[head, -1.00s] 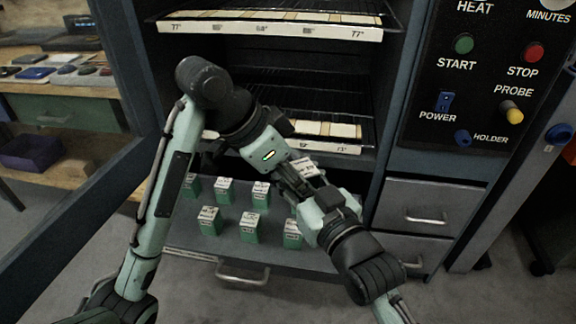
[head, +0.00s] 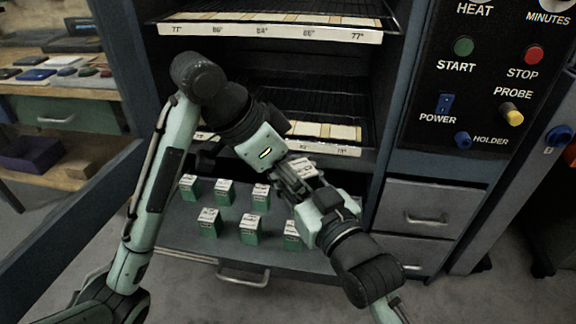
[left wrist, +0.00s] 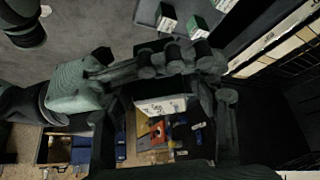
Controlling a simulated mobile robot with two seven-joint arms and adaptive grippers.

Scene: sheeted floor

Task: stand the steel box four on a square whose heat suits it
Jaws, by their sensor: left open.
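A box with a white lettered top (head: 303,166) is held up in front of the lower shelf, between my two grippers. Its lettering is too small to read. It also shows in the left wrist view (left wrist: 160,106), tilted, with dark fingers around it. My left gripper (head: 284,170) is open beside the box. My right gripper (head: 308,184) comes in from the lower right and is shut on the box; its fingers are partly hidden. Several green boxes with white tops, one of them at the front (head: 250,230), stand on a pulled-out grey tray (head: 180,235).
An upper wire shelf (head: 280,12) carries a heat strip (head: 262,31) reading about 77, 86, 84, 86, 77. A lower shelf (head: 320,105) has pale squares and a strip partly hidden by my left arm. A control panel (head: 480,80) stands at right, an open door (head: 70,220) at left.

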